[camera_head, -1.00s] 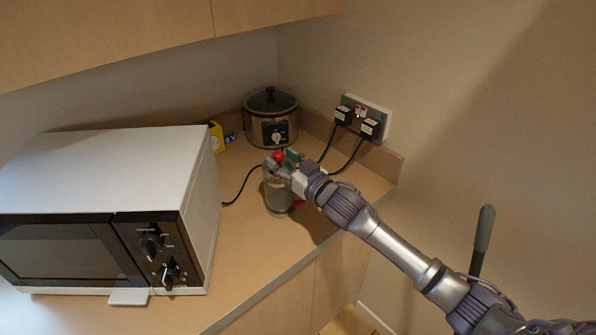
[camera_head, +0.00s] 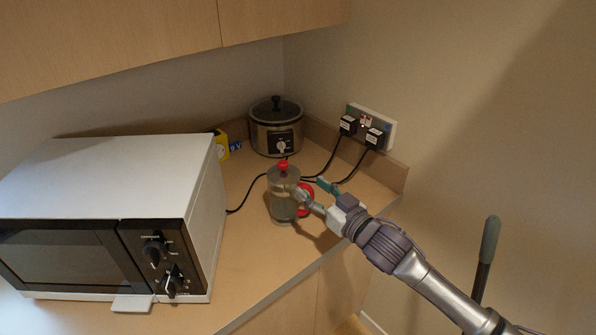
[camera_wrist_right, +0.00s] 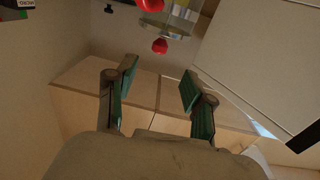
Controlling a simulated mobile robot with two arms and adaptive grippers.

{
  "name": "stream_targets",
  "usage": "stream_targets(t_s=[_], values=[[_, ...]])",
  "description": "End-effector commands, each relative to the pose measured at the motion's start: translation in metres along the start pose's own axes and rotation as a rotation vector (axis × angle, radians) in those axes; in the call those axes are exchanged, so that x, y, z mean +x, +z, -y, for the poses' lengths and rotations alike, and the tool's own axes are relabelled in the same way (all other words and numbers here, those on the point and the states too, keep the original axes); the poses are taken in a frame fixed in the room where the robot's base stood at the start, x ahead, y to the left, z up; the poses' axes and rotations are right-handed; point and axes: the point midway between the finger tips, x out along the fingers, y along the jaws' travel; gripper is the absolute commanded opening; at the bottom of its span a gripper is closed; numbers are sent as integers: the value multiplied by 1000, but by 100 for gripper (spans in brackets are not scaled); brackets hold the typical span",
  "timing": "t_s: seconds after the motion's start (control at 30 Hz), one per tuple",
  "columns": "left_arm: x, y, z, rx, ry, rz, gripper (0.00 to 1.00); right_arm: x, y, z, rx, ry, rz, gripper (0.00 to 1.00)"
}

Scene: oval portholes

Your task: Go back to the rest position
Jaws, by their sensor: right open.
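A clear glass press pot with a red knob and a red handle (camera_head: 283,200) stands upright on the counter, right of the microwave. My right gripper (camera_head: 314,190) is just right of it, near the red handle. Its two green-padded fingers are spread, with nothing between them. In the right wrist view the open fingers (camera_wrist_right: 158,82) show with a clear gap. Part of the pot (camera_wrist_right: 168,22) with its red parts shows at the top of that view, beyond the fingertips. My left gripper is not in view.
A white microwave (camera_head: 120,175) fills the left of the counter. A slow cooker (camera_head: 276,128) stands in the back corner, beside a yellow item (camera_head: 221,145). A wall socket (camera_head: 371,126) with two black plugs and hanging cords is at right. Wooden cupboards (camera_head: 130,35) hang overhead.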

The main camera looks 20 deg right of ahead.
Motion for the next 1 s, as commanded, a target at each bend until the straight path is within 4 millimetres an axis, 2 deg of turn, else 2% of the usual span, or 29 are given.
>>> stream_targets(t_s=[0.17,0.27,0.33,0.37,0.4,0.5,0.6,0.8,1.0], values=[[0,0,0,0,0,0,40,-2,5,2,3,8,16,53],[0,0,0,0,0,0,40,-13,28,12,11,44,96,53],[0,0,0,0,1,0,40,-31,56,24,17,86,206,53],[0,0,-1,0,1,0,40,-42,70,30,20,106,265,53],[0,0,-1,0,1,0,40,-59,89,38,21,132,353,53],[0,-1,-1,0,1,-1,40,-106,128,57,23,177,572,53],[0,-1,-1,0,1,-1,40,-147,151,72,24,191,744,53],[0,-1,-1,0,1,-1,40,-212,175,95,36,187,988,53],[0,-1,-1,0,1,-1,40,-266,185,115,55,162,1180,53]])
